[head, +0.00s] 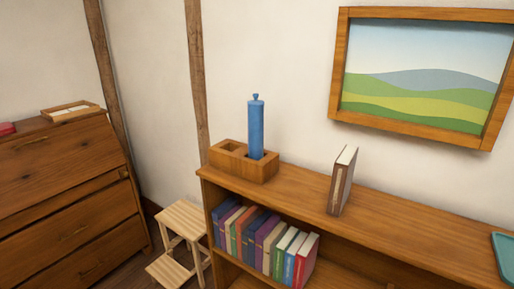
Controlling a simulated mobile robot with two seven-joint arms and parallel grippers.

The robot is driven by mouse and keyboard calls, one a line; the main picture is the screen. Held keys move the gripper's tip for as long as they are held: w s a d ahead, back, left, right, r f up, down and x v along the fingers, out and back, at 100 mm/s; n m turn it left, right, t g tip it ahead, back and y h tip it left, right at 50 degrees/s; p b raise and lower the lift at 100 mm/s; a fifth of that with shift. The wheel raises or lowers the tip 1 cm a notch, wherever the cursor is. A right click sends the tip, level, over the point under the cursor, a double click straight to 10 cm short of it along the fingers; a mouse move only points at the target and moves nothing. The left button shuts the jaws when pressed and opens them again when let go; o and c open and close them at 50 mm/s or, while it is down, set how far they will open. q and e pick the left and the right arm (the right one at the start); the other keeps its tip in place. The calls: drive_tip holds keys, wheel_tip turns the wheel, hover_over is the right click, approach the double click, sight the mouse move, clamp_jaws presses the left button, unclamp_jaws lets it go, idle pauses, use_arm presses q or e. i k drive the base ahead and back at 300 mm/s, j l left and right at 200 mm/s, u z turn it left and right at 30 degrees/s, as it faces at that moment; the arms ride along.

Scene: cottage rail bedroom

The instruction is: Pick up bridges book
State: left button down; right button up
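A brown book (341,181) stands upright on top of the wooden bookshelf (400,216), with its pale page edges facing up. Any title on it is too small to read. More books (262,240) stand in a row on the shelf below, in purple, orange, blue, white, green and red. Their titles cannot be read either, so I cannot tell which is the bridges book. Neither of my grippers shows in the head view.
A wooden block holder (229,163) with a blue cylinder (256,130) stands left of the brown book. A teal tray (504,258) lies at the right edge. A step stool (182,222) and dresser (66,185) are left. The shelf top between book and tray is clear.

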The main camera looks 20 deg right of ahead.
sight(345, 165)
drive_tip(key=z, duration=1.5)
